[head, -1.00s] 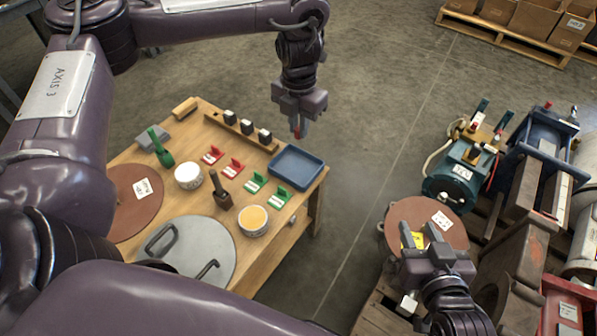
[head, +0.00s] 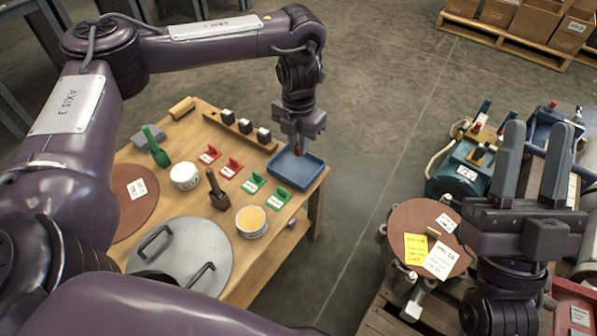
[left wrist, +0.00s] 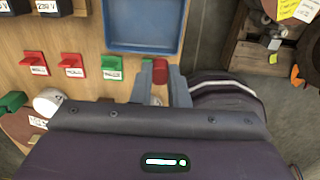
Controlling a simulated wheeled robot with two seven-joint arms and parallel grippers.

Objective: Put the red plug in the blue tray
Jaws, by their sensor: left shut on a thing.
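The red plug (head: 298,150) is between the fingertips of my left gripper (head: 297,146), which is shut on it. The blue tray (head: 307,181) lies at the right corner of the wooden workbench. In the head view the plug overlaps the back part of the tray. In the left wrist view the plug (left wrist: 160,68) shows between the fingers, beside the near rim of the tray (left wrist: 144,51). Its height above the tray is hard to tell. My right gripper (head: 531,165) is open and empty, fingers upward, to the right of the bench.
A brown disc with notes (head: 405,220) and motors stand at right. Open floor lies between.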

